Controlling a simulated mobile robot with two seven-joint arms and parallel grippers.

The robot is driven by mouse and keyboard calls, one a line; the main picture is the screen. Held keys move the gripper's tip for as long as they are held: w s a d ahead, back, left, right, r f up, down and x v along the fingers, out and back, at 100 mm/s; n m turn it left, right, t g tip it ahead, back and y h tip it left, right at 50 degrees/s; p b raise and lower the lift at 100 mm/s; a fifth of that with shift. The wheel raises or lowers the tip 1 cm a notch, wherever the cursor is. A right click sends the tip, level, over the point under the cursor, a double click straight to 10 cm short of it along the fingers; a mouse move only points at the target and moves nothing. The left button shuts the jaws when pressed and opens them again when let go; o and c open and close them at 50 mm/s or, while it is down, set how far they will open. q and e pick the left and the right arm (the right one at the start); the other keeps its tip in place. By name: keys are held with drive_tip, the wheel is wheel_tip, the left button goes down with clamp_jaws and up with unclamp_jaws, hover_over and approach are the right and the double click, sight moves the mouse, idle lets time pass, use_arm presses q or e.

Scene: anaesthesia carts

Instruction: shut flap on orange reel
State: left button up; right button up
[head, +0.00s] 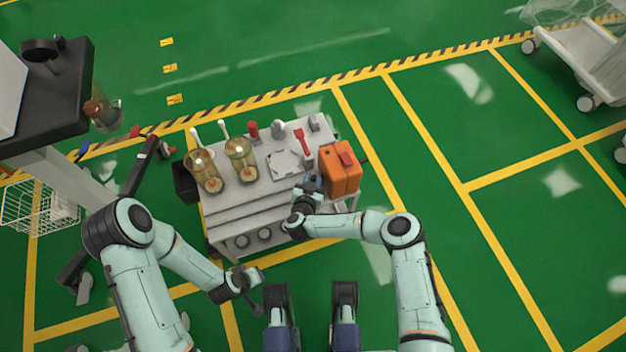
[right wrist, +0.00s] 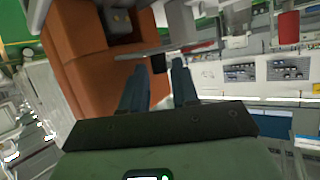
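The orange reel (head: 340,172) is a boxy orange case standing at the right end of the grey cart top. A red part (head: 347,159) shows on its upper face; I cannot tell whether this is the flap. My right gripper (head: 313,181) is beside the reel's left side, low over the cart. In the right wrist view the orange reel (right wrist: 85,72) fills the left, with a dark grey part on it (right wrist: 122,22). The two fingers (right wrist: 160,68) are apart with nothing clearly between them. My left gripper (head: 252,292) hangs in front of the cart, away from the reel; its fingers are unclear.
The cart top (head: 240,200) carries two amber glass jars (head: 241,157), a white plate (head: 284,164), a red-handled tool (head: 301,141) and small cylinders at the back. A dark stand (head: 55,90) is at the left.

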use_arm(q)
drive_tip(key=shift+w+a+f, duration=0.2)
drive_tip(key=shift+w, duration=0.15)
use_arm(e)
drive_tip(key=shift+w+d+f, duration=0.15)
drive_tip(key=shift+w, duration=0.25)
drive_tip(key=shift+c, duration=0.3)
clamp_jaws()
